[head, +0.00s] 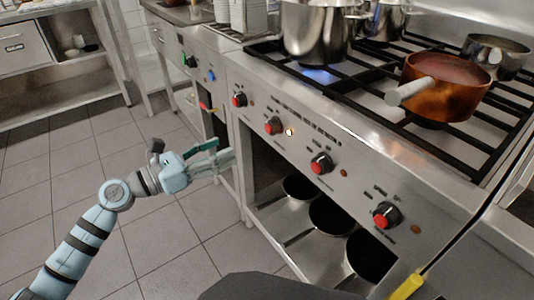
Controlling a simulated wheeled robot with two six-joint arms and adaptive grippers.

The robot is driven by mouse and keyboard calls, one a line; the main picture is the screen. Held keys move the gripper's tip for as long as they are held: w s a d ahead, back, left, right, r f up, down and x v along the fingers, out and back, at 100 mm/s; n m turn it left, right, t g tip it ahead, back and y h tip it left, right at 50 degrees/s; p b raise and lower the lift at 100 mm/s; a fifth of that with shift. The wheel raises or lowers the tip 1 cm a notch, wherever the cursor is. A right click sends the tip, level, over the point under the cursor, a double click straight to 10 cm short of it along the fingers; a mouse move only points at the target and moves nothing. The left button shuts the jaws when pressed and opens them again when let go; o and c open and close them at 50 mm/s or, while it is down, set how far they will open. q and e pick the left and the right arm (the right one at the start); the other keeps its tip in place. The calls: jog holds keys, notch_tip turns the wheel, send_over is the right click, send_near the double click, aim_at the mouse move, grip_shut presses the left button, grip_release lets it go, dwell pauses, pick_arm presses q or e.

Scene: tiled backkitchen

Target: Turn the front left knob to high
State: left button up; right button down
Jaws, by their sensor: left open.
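The stove's sloping steel front panel (300,150) carries a row of black knobs with red faces: the far-left knob (239,100), the second knob (273,126), the third knob (321,163) and the far-right knob (386,215). Which one is the front left knob cannot be told from the small labels. A small light glows beside the second knob. A blue flame (318,75) burns under a large steel pot (316,32) at the front left burner. My left gripper (226,156) is open, below and left of the second knob, apart from the knobs.
A copper saucepan (445,88) stands on the front right grate, its pale handle pointing toward the panel. Dark pans (330,216) sit on the open shelf below. A neighbouring appliance (195,65) adjoins the stove's left. The tiled floor (80,190) is clear at left.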

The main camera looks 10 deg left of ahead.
aim_at(267, 129)
pick_arm(q)
jog(key=b+x, duration=0.1)
jog(key=x, duration=1.2)
jog(key=shift+d+r, duration=0.1)
jog(key=shift+r, duration=0.1)
jog(key=shift+w+d, duration=0.3)
jog(key=shift+w, duration=0.1)
jog(key=c, duration=1.2)
pick_arm(e)
jog(key=shift+w+a+r, duration=0.15)
jog(key=shift+w+a, duration=0.1)
jog(key=shift+w, duration=0.35)
jog(key=shift+w+a+r, duration=0.15)
jog(key=shift+w+a, duration=0.1)
jog(key=shift+w, duration=0.3)
